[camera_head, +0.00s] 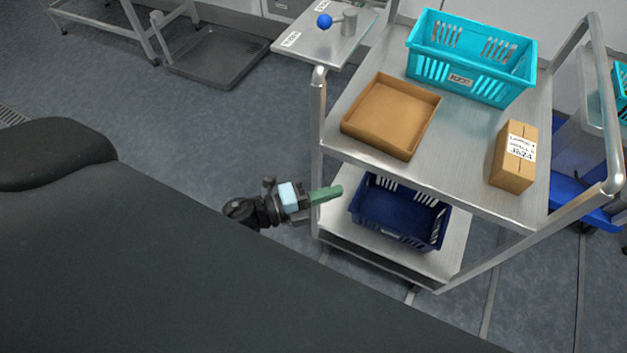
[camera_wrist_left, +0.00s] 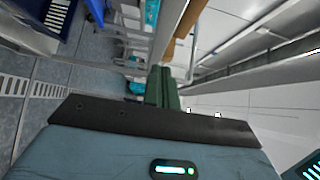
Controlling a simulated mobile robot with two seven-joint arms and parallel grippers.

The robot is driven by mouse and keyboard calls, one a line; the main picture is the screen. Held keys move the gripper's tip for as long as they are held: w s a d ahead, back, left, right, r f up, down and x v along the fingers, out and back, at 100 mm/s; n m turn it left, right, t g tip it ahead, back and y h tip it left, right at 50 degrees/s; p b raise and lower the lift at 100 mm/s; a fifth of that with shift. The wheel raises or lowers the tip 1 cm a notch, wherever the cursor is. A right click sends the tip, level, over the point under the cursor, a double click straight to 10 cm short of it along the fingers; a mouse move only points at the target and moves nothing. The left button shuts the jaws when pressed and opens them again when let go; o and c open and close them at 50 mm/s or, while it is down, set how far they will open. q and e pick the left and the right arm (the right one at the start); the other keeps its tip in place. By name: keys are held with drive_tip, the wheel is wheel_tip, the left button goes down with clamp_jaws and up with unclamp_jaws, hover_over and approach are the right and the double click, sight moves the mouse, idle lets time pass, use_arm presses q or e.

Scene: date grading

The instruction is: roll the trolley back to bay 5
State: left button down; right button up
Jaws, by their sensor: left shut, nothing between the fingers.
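The trolley is a steel two-shelf cart (camera_head: 470,182) at the right of the head view. Its upper shelf carries a turquoise crate, a brown tray and a carton. Its lower shelf holds a dark blue crate. My left gripper (camera_head: 326,194), with green fingers, is shut and empty at the trolley's near left corner post, level with the space between the shelves. I cannot tell whether the fingertips touch the post. In the left wrist view the shut green fingers (camera_wrist_left: 162,88) point toward steel rails. My right gripper is not in view. No bay 5 sign is readable.
The turquoise crate (camera_head: 483,87), brown tray (camera_head: 407,149) and labelled carton (camera_head: 513,157) ride on top; the dark blue crate (camera_head: 396,226) sits below. A small side table (camera_head: 318,45) with a blue ball-ended lever stands behind. A grey tray (camera_head: 215,60) is on the floor.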

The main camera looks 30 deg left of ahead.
use_arm(q)
drive_tip(key=w+d, duration=0.1)
drive_tip(key=w, duration=0.1)
drive_tip(key=w+d, duration=0.1)
drive_tip(key=w, duration=0.2)
drive_tip(key=shift+w+d, duration=0.35)
drive_tip(key=shift+d, duration=0.05)
drive_tip(key=shift+w, duration=0.55)
